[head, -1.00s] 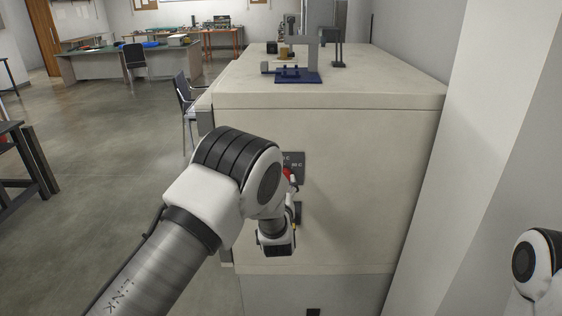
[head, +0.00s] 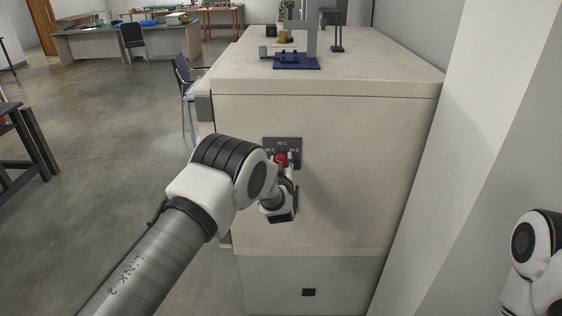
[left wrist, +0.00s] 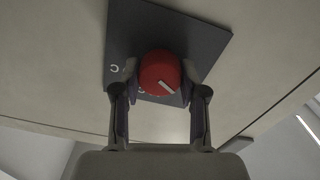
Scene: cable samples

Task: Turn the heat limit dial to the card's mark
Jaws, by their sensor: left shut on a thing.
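The heat limit dial is a red round knob (head: 281,159) on a dark plate (head: 296,145) on the front of the beige cabinet. The plate carries white temperature marks; the top one looks like 70 C. My left gripper (left wrist: 160,78) is shut on the red dial, one finger on each side, as the left wrist view shows. The dial (left wrist: 161,72) has a white pointer line slanting toward the lower right in that view. The gripper and wrist hide the lower part of the plate in the head view. No card can be made out. My right gripper is out of view.
The beige cabinet (head: 370,150) stands ahead, with a blue-based stand (head: 297,61) on its top. A white wall column is at the right. A chair (head: 185,85) is left of the cabinet, and open floor lies further left.

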